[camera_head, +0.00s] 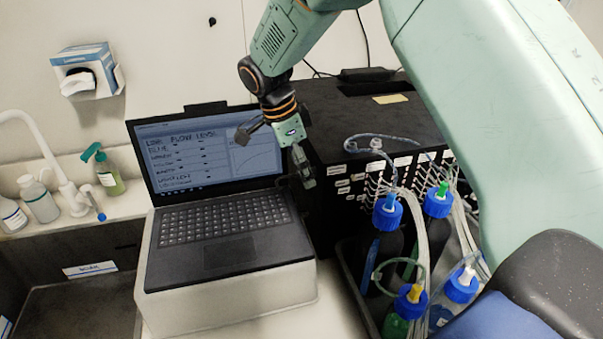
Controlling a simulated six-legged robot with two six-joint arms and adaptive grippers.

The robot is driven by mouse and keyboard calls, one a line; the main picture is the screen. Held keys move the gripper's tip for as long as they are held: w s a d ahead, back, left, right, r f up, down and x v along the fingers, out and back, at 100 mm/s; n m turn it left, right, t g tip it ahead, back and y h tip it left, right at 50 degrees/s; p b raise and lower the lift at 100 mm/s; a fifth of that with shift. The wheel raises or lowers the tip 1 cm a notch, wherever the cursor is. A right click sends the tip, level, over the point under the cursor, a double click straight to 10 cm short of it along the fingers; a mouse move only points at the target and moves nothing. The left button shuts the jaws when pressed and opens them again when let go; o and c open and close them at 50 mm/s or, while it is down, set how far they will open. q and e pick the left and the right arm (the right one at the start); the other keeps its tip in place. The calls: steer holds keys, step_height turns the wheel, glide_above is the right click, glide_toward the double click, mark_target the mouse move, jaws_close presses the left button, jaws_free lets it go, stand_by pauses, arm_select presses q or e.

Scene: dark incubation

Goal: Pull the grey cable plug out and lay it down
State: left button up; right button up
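My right gripper (274,151) hangs in front of the laptop screen's right part, its two dark fingers spread apart with nothing between them. Its arm comes in from the right and bends over the top. The black box (330,115) stands to the right of the gripper, and its front carries rows of small labelled ports with thin cables and tubes. I cannot make out for certain which connector is the grey cable plug. My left gripper is not in view.
An open laptop (225,220) sits on a white stand (235,300). Several bottles with blue caps (387,212) and tubing crowd a tray before the box. A sink, tap (50,155) and soap bottles (108,173) are at the left. Little bare worktop shows.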

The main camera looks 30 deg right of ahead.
steer(key=v, duration=1.2)
